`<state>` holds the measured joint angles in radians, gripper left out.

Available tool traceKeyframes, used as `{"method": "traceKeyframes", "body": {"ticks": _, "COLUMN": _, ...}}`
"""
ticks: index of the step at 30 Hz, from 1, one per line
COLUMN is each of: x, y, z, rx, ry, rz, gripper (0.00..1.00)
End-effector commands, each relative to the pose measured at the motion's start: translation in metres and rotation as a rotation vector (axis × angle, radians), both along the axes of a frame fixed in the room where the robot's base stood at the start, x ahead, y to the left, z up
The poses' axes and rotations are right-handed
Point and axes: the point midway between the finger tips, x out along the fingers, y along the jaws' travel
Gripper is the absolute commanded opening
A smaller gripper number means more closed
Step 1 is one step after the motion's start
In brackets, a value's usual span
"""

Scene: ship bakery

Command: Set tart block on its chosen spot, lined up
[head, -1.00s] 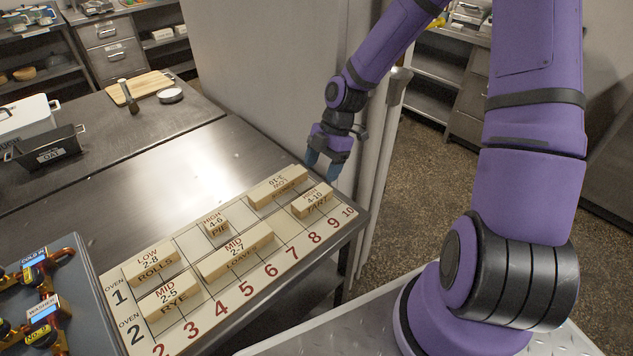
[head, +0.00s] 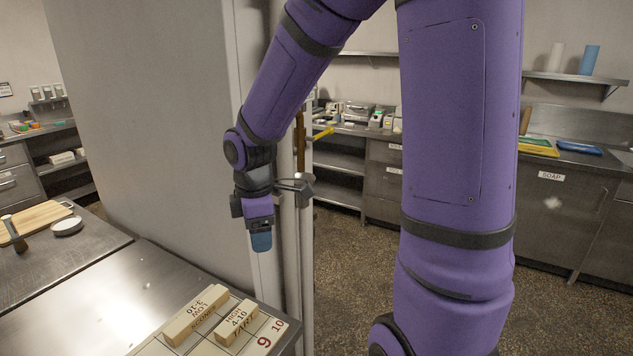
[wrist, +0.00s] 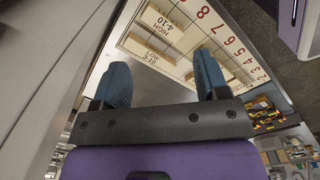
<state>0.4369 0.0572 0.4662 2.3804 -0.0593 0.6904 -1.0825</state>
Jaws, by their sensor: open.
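The tart block (head: 237,322) is a pale wooden block marked HIGH 4-10. It lies flat on the numbered board (head: 265,340), near the 9 and 10 end, and looks roughly in line with the grid. It also shows in the wrist view (wrist: 164,24). My gripper (head: 261,243) hangs above and beyond the board's far end, clear of the block. In the wrist view my gripper (wrist: 162,78) has its blue fingers spread with nothing between them. The block's exact fit to the grid lines is hard to judge.
A longer block with upside-down LOW 3-10 lettering (head: 197,314) lies beside the tart block. A pale wall panel (head: 150,130) stands behind the steel counter (head: 120,300). A cutting board (head: 35,220) and a round dish (head: 67,226) sit at left.

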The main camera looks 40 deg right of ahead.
Motion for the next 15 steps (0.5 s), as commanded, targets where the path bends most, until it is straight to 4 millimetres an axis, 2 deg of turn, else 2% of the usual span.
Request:
{"method": "traceKeyframes", "body": {"ticks": 1, "x": -0.007, "y": 0.001, "z": 0.016, "rx": -0.020, "ry": -0.030, "rz": -0.060, "gripper": 0.68}}
{"method": "traceKeyframes", "body": {"ticks": 6, "x": -0.034, "y": 0.001, "z": 0.059, "rx": -0.047, "ry": -0.122, "rz": -0.292, "gripper": 0.68}}
{"method": "traceKeyframes", "body": {"ticks": 15, "x": -0.094, "y": 0.003, "z": 0.123, "rx": 0.031, "ry": -0.293, "rz": -0.697, "gripper": 0.68}}
